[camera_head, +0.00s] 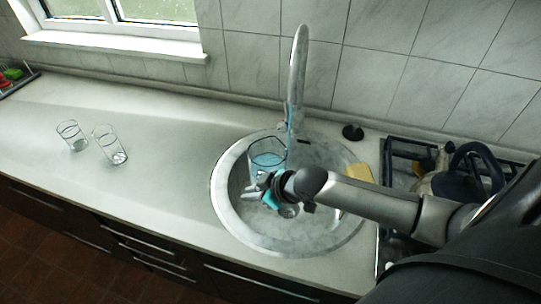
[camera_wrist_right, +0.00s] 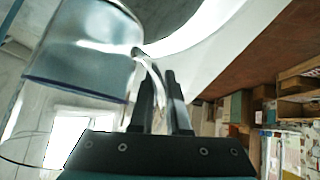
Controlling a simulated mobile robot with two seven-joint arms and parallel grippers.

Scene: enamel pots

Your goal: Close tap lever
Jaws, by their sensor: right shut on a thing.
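The tall grey tap (camera_head: 299,70) stands behind the round sink. A small part at the left of its lower body, near the tap's foot, may be the lever; it is too small to tell its position. A pale blue streak, like water, shows beside the tap's lower part. A clear glass jug (camera_head: 266,157) with bluish water is over the sink, and it also shows in the wrist view (camera_wrist_right: 85,50). My right gripper (camera_head: 262,188) is at the jug's near side, with its fingers (camera_wrist_right: 163,100) shut on the jug's handle (camera_wrist_right: 152,68). My left gripper is out of view.
The round sink (camera_head: 226,217) is set in the pale worktop (camera_head: 165,190). Two glasses (camera_head: 72,136) (camera_head: 110,145) stand at the left. A yellow sponge (camera_head: 358,173) lies at the sink's right rim. A hob with a kettle (camera_head: 440,185) is at the right.

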